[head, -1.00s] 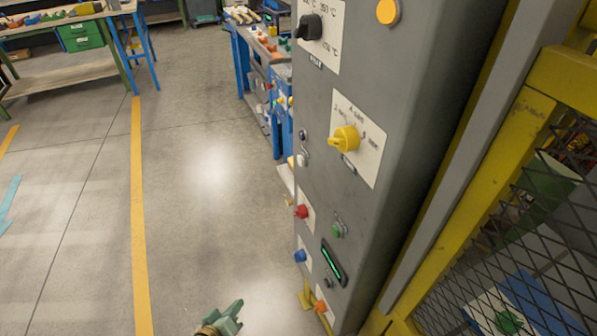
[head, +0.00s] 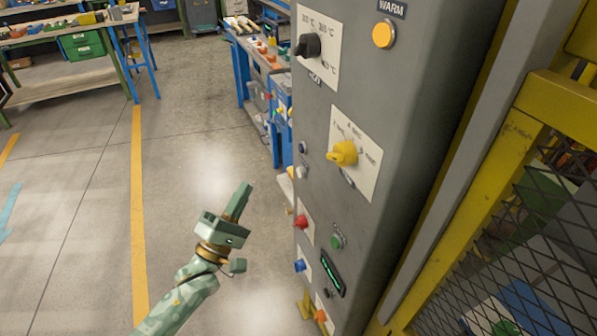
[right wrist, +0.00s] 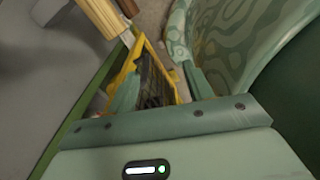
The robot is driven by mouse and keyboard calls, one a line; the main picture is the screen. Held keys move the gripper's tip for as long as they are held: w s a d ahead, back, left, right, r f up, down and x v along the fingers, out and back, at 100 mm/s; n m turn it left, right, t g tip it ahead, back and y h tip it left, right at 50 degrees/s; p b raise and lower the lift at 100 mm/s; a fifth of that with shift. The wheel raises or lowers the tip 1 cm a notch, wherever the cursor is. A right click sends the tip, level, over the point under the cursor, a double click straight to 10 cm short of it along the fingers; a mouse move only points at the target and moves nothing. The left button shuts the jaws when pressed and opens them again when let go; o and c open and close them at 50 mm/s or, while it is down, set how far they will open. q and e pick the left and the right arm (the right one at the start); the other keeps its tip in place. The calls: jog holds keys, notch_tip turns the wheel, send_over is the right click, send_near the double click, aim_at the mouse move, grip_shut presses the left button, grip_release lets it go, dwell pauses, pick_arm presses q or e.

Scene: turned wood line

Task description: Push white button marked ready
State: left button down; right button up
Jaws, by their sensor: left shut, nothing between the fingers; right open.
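A grey control panel (head: 400,90) stands at the right in the head view. A small white button (head: 302,172) sits near its left edge, below a small blue one; I cannot read any marking on it. My left gripper (head: 241,190) is shut and empty, pointing up, to the left of the panel and a little lower than the white button. It looks clear of the panel. My right gripper (right wrist: 162,84) shows in the right wrist view, open, with no object held.
The panel also carries a yellow knob (head: 343,153), black knob (head: 309,46), amber button (head: 384,34), red button (head: 301,221), green button (head: 337,241) and blue button (head: 299,265). A yellow fence post (head: 500,160) stands right.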

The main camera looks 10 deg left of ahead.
aim_at(300, 172)
pick_arm(q)
jog(key=shift+d+f, duration=0.1)
jog(key=w+d+b, duration=0.2)
jog(key=w+d, duration=0.3)
jog(key=d, duration=0.2)
jog(key=shift+b, duration=0.4)
jog(key=shift+d, duration=0.15)
dwell(1.9)
jog(key=shift+w+d, duration=0.2)
jog(key=shift+d, duration=0.1)
jog(key=shift+w+d, duration=0.2)
jog(key=shift+d, duration=0.1)
dwell(0.6)
jog(key=shift+s+a, duration=0.1)
jog(key=shift+a, duration=0.05)
dwell(0.3)
jog(key=shift+s+a+p, duration=0.35)
jog(key=shift+a+p, duration=0.1)
jog(key=shift+a, duration=0.05)
